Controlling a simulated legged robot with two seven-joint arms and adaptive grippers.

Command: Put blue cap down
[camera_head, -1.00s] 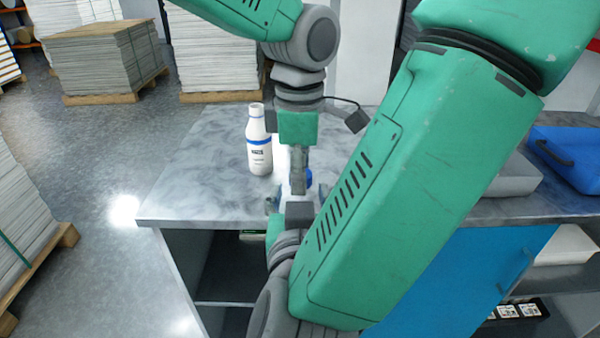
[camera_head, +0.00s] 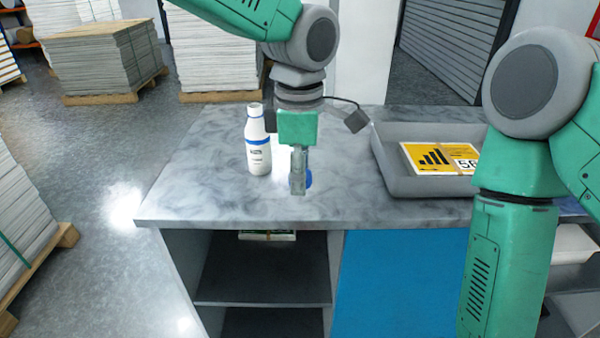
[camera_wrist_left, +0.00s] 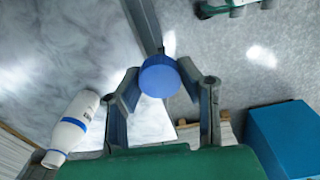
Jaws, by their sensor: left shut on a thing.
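The blue cap (camera_head: 308,179) shows partly behind the fingers of my left gripper (camera_head: 298,184) in the head view. In the left wrist view the round blue cap (camera_wrist_left: 160,76) sits between the fingertips of my left gripper (camera_wrist_left: 161,84), which is shut on it. The gripper points down over the front part of the grey marbled table (camera_head: 215,190). I cannot tell whether the cap touches the tabletop. My right gripper is out of view; only its arm shows at the right.
A white bottle with a blue band (camera_head: 257,140) stands upright left of my left gripper; it also shows in the left wrist view (camera_wrist_left: 72,125). The tabletop between bottle and tray is mostly clear.

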